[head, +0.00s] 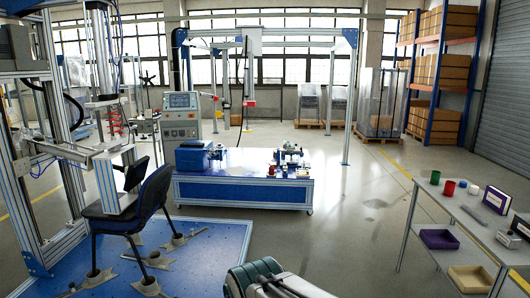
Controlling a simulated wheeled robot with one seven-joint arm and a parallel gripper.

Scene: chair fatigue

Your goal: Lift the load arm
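A chair-testing rig (55,160) of aluminium profiles stands at the left of the head view. A pale arm (107,180), which looks like the load arm, reaches out from the rig and hangs down at the chair. Its lower end is close to the seat; I cannot tell whether it touches. The dark chair (150,195) stands upright below, its feet at round grey holders on the blue base plate. Part of my own arm shows at the bottom middle, far from the load arm. My gripper's fingertips are not visible.
A blue-sided bench (243,193) with a blue machine and small devices stands ahead, beside a control cabinet (181,115). A side table (465,225) with cups and a purple tray (439,239) is at the right. Floor between the rig, bench and table is clear.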

